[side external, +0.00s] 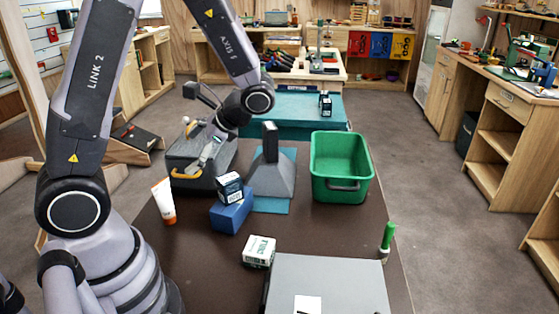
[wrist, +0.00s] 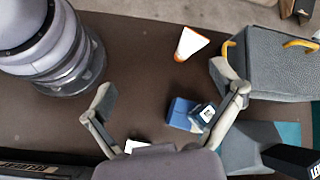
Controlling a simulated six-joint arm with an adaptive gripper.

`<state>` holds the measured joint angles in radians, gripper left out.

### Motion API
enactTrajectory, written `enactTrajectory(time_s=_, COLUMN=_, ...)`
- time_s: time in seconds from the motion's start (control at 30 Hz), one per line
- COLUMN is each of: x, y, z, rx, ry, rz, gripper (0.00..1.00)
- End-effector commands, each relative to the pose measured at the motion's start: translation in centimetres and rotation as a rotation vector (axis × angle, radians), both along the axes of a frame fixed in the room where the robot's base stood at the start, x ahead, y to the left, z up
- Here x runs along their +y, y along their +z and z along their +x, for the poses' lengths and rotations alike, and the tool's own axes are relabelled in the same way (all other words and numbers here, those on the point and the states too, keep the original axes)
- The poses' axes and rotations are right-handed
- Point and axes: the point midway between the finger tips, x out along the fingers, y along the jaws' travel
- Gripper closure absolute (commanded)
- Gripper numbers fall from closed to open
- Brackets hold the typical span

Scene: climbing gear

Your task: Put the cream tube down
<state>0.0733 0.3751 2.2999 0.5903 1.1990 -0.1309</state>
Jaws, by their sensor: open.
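The cream tube (side external: 164,200) is white with an orange cap. It is on the brown table near its left edge, appearing to stand cap down with a slight lean. In the wrist view the tube (wrist: 191,43) is at the upper middle, clear of both fingers. My gripper (wrist: 162,82) is open, with its fingers spread wide and nothing between them. In the side view my gripper (side external: 204,158) is in front of the grey crag-bag-like box, up and right of the tube and apart from it.
A grey box with yellow handles (side external: 187,184) stands behind the tube. A blue block (side external: 229,218) carries a small dark box (side external: 229,186). Nearby are a grey wedge (side external: 271,176), a green bin (side external: 341,152) and a white-green carton (side external: 259,252). Brown table is bare around the tube's front.

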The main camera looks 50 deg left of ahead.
Motion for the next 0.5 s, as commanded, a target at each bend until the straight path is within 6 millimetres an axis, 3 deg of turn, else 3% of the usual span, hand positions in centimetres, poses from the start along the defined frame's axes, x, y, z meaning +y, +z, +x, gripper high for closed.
enactTrajectory(time_s=0.03, x=-0.7, y=1.7, z=-0.5, rx=-0.109, ry=0.036, rz=-0.052, gripper=0.08)
enactTrajectory(time_s=0.2, x=-3.3, y=6.1, z=-2.3, rx=-0.444, ry=0.138, rz=-0.231, gripper=0.08)
enactTrajectory(time_s=0.5, x=-7.3, y=12.1, z=-5.5, rx=-0.976, ry=0.217, rz=-0.52, gripper=0.08)
